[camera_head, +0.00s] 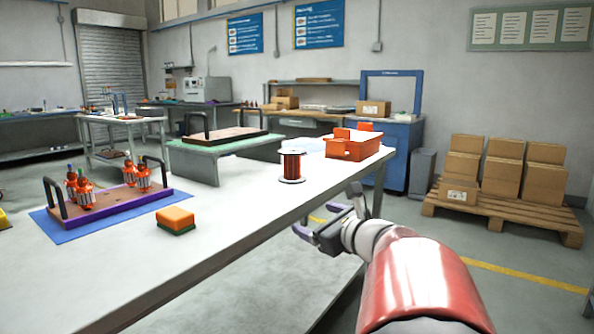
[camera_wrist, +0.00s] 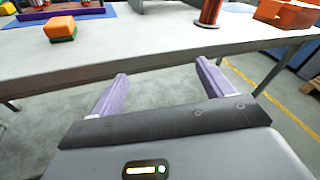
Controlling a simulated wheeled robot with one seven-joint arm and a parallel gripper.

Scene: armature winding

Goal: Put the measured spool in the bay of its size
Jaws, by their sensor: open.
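A spool (camera_head: 291,166) wound with copper-red wire, with pale end flanges, stands upright on the long white table. Its lower part also shows at the top of the wrist view (camera_wrist: 209,14). An orange bin (camera_head: 352,146) stands behind and right of it; its inside and any bays cannot be made out. My gripper (camera_head: 317,222) is open and empty beside the table's right edge, in front of and right of the spool. In the wrist view its two purple fingers (camera_wrist: 160,82) are spread apart with only floor between them.
An orange and green block (camera_head: 175,220) lies on the near table. A wooden tray (camera_head: 125,201) with handles and several orange-and-metal parts sits on a blue mat at left. The table's edge (camera_head: 258,219) runs beside my gripper. Cartons on a pallet (camera_head: 497,216) stand at right.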

